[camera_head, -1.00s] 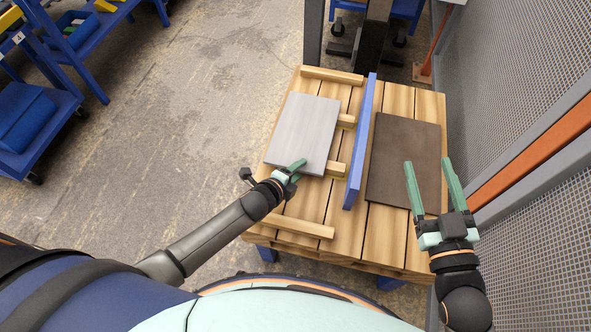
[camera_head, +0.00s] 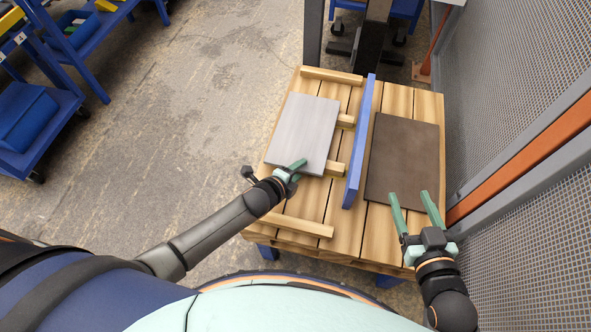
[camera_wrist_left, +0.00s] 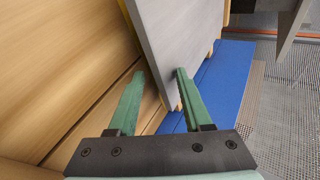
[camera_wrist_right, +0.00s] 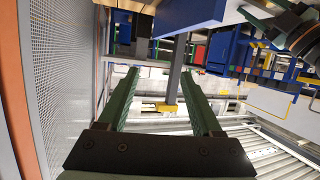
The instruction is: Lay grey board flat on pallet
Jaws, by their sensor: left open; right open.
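The grey board (camera_head: 305,128) is over the left part of the wooden pallet (camera_head: 343,230), beside several light wooden battens; I cannot tell exactly what bears it. My left gripper (camera_head: 295,168) is open at the board's near edge. In the left wrist view the corner of the grey board (camera_wrist_left: 185,35) reaches between the open fingers (camera_wrist_left: 155,82), apparently without being gripped. My right gripper (camera_head: 411,197) is open and empty, by the near edge of a dark brown board (camera_head: 403,155). In the right wrist view nothing is between its fingers (camera_wrist_right: 166,75).
A blue upright divider (camera_head: 360,140) stands between the two boards. A batten (camera_head: 297,225) lies at the pallet's near left and another (camera_head: 332,75) at the far edge. A mesh fence (camera_head: 520,60) closes the right side. Floor to the left is clear up to blue shelving (camera_head: 40,130).

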